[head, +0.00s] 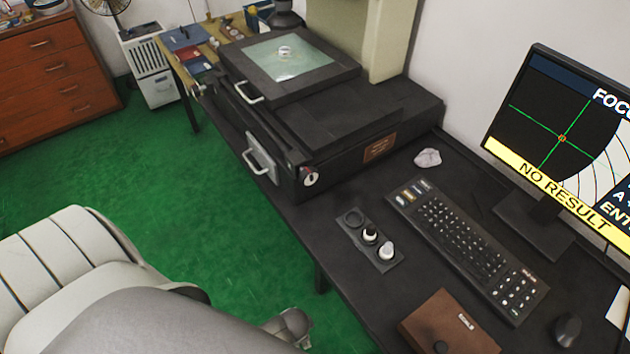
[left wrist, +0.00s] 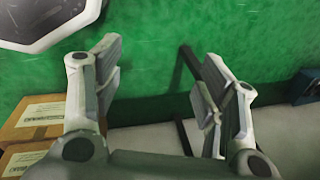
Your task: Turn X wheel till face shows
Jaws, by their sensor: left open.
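The measuring machine's dark stage (head: 345,128) carries a glass plate (head: 310,62) with a small shiny ring (head: 285,52) on it. A small round knob (head: 309,177) with a pale face and a red mark is on the stage's near corner. Pale handles (head: 248,92) and (head: 262,160) are on its left side. I cannot tell which part is the X wheel. The monitor (head: 560,140) shows a green cross, pale arcs at the right and "NO RESULT". My left gripper (head: 288,328) is open and empty, low beside the desk; its fingers frame green floor in the left wrist view (left wrist: 160,85).
A control pad (head: 350,248) with knobs, a keyboard (head: 465,245), a mouse (head: 567,330) and a brown case (head: 450,325) occupy the desk. Cardboard boxes (left wrist: 35,120) stand at the left of the left wrist view. Green floor (head: 170,190) lies open left of the desk.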

